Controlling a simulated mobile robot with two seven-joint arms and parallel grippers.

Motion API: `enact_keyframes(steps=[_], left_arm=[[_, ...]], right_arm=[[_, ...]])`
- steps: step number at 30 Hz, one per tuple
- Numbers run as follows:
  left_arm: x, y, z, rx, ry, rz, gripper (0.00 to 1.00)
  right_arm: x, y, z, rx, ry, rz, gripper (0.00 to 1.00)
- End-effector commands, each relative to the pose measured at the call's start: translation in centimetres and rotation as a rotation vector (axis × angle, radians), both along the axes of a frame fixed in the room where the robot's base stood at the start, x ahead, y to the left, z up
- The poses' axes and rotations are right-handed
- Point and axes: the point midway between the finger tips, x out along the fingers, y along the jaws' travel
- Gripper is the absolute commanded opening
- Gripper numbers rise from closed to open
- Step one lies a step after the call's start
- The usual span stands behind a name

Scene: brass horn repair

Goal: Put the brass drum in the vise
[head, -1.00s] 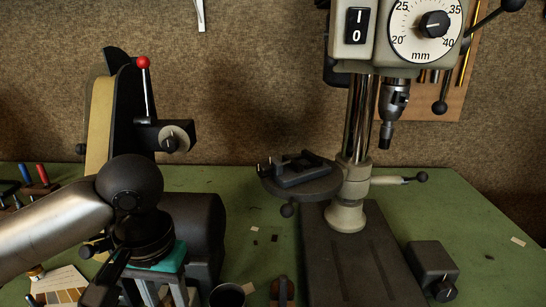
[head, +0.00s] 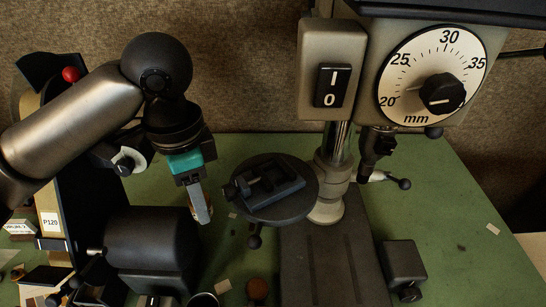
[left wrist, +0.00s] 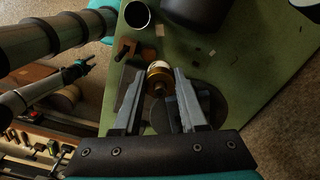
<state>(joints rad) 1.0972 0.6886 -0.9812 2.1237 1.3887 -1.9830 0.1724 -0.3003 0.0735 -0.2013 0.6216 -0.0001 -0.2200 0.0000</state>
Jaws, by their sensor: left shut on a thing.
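The brass drum (left wrist: 158,72) shows in the left wrist view between the fingertips of my left gripper (left wrist: 157,78). The left gripper is shut on it. In the head view my left gripper (head: 200,208) points down, left of the vise, with the drum mostly hidden by the fingers. The dark vise (head: 270,186) lies on the round table (head: 295,207) of the drill press. The drum is apart from the vise. In the left wrist view my right gripper (left wrist: 82,64) shows small at the left; its jaws are too small to read.
The drill press head (head: 335,75) and its chuck (head: 372,145) stand above and right of the vise. A black cylindrical machine body (head: 155,238) stands below left of my gripper. A dark cup (head: 203,300) stands at the front.

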Motion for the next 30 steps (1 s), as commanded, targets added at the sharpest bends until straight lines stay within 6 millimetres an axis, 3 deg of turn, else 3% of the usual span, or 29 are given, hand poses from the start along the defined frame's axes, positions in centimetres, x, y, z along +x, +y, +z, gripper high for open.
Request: enact_keyframes(steps=[18, 30], left_arm=[[8.3, -8.2, 0.1, 0.000, -0.001, 0.003, 0.00], [11.7, -11.4, 0.0, 0.000, -0.001, 0.004, 0.00]], right_arm=[[-0.3, -0.6, 1.1, -0.009, 0.006, 0.002, 0.50], [0.0, -0.6, 1.7, -0.009, 0.001, 0.001, 0.50]])
